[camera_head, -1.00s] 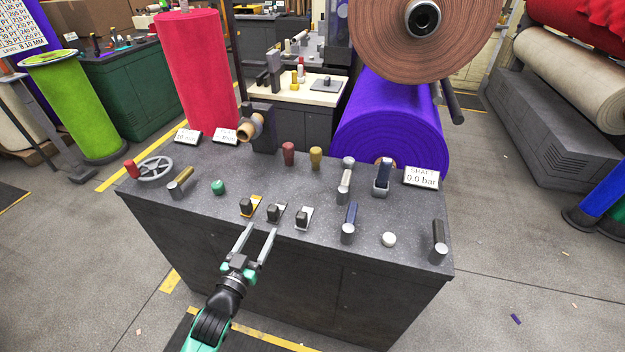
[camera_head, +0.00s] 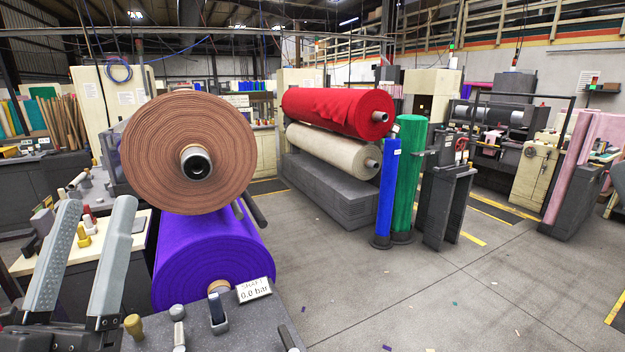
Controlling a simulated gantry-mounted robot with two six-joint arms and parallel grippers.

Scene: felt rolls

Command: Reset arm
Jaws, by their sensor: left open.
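My left gripper (camera_head: 97,206) stands large and close at the lower left of the head view. Its two grey fingers point up and are spread apart, with nothing between them. It appears in front of a cream-topped bench (camera_head: 125,248) and left of the purple felt roll (camera_head: 212,265). The rest of the left arm is out of view below. My right gripper is not in view.
The control console (camera_head: 255,325) shows at the bottom, with a pressure sign (camera_head: 254,290), a yellow knob (camera_head: 134,326) and levers. A brown roll (camera_head: 188,150) hangs above the purple one. Red (camera_head: 335,108) and cream (camera_head: 325,148) rolls stand behind. Open floor lies right.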

